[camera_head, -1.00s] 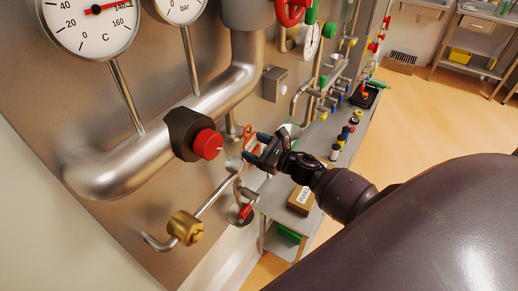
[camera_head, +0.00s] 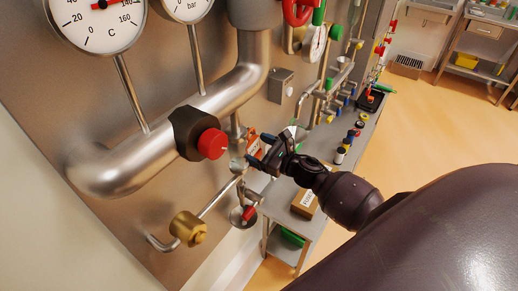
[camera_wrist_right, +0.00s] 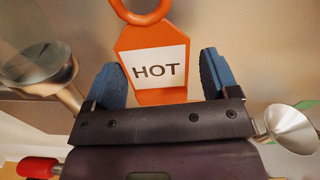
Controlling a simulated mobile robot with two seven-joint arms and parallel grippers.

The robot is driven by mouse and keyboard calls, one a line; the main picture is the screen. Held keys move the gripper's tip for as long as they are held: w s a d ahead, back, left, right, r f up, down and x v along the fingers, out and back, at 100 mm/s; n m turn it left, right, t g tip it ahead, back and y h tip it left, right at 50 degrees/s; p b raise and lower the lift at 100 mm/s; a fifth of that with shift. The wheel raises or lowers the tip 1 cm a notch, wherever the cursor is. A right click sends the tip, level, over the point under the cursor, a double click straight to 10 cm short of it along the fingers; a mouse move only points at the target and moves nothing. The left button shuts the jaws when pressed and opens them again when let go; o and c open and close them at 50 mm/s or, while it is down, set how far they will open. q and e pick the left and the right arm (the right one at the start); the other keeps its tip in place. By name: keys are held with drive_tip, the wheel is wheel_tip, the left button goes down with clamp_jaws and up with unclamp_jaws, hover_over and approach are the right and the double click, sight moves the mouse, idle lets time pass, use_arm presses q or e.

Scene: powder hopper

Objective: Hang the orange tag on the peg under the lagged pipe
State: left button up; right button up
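The orange tag (camera_wrist_right: 153,40) bears a white label reading HOT and has an orange ring at its top, cut off by the upper edge of the right wrist view. In the head view the tag (camera_head: 254,146) is small and partly hidden by my right gripper (camera_head: 261,150). My right gripper (camera_wrist_right: 160,82) is open, its blue fingers on either side of the tag with gaps showing. The large bent steel pipe (camera_head: 215,101) runs along the wall panel, left of the tag. I cannot make out the peg or what the ring hangs on. My left gripper is not in view.
A red knob in a black body (camera_head: 211,144) sits close left of my right gripper. A brass valve (camera_head: 188,229) is lower left. Gauges (camera_head: 95,22) are above. A bench with a cardboard box (camera_head: 304,203) is below right. A metal funnel (camera_wrist_right: 291,126) is beside my right finger.

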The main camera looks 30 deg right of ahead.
drive_tip(key=shift+o, duration=1.1)
drive_tip(key=shift+s, duration=0.1)
drive_tip(key=b+v, duration=0.1)
drive_tip(key=v, duration=0.9)
drive_tip(key=shift+s+d+b, duration=0.15)
drive_tip(key=shift+s+b, duration=0.15)
drive_tip(key=shift+b, duration=0.1)
